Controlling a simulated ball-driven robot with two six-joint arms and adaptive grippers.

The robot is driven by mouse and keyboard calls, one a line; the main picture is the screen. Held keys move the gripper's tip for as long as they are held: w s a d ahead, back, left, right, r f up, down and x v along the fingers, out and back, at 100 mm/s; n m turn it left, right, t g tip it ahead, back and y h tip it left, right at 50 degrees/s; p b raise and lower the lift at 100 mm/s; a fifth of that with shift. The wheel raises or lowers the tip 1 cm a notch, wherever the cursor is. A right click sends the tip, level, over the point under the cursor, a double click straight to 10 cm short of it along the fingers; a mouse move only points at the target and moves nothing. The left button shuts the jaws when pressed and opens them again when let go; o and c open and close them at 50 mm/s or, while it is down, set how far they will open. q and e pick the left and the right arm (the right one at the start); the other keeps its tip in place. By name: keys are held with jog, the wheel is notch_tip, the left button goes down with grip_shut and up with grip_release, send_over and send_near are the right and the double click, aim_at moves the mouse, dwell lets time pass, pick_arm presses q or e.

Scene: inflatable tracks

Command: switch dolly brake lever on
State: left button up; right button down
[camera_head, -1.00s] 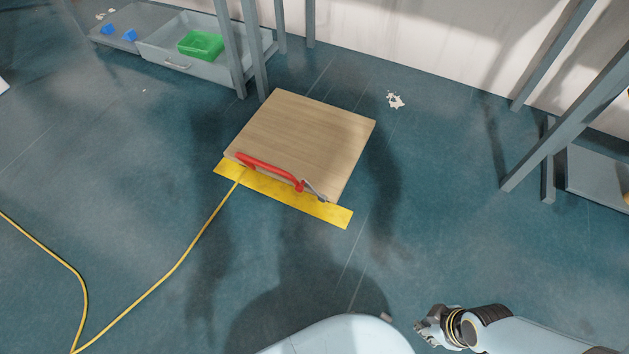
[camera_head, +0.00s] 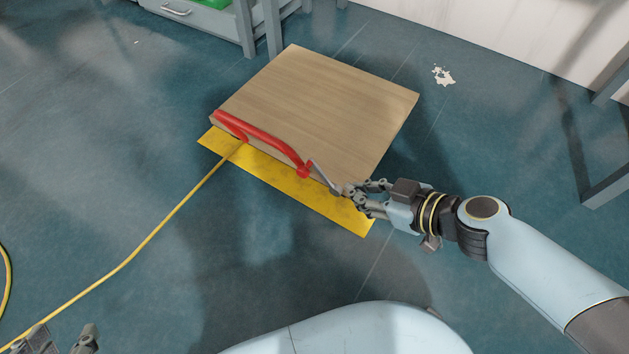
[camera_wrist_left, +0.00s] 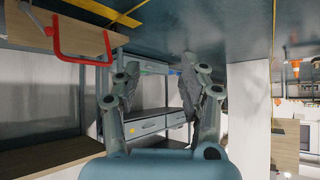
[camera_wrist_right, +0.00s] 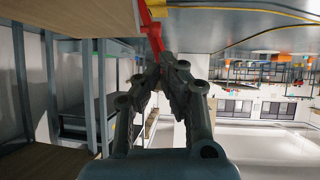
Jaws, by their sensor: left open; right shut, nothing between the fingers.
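The dolly (camera_head: 320,105) is a flat wooden platform on the floor, with a red handle (camera_head: 262,138) along its near edge. The grey brake lever (camera_head: 323,177) sticks out at the right end of the handle. My right gripper (camera_head: 352,194) is shut and empty, its fingertips at the free end of the lever; I cannot tell whether they touch. In the right wrist view the red handle (camera_wrist_right: 151,30) is just beyond its fingertips. My left gripper (camera_head: 62,343) is open and empty at the bottom left, partly cut off, far from the dolly.
A yellow strip (camera_head: 290,185) lies on the floor along the dolly's near edge. A yellow cable (camera_head: 150,240) runs from it to the lower left. A grey shelf (camera_head: 200,15) stands behind. The floor to the left is otherwise open.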

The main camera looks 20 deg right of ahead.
jog(key=b, duration=0.2)
send_near(305, 175)
jog(key=w+f, duration=0.1)
jog(key=x, duration=0.3)
jog(key=b+x, duration=0.1)
jog(key=x, duration=0.1)
jog(key=shift+w+a+f, duration=0.1)
jog(key=shift+w+a, duration=0.1)
jog(key=shift+a, duration=0.2)
pick_arm(q)
jog(key=w+d+r+m+t+h, duration=0.1)
jog(key=w+r+t, duration=0.5)
jog(key=r, duration=0.3)
jog(key=shift+w+d+t, duration=0.25)
jog(key=shift+w+t, duration=0.15)
jog(key=shift+t, duration=0.4)
pick_arm(e)
jog(key=shift+w+a, duration=0.1)
jog(key=shift+w, duration=0.05)
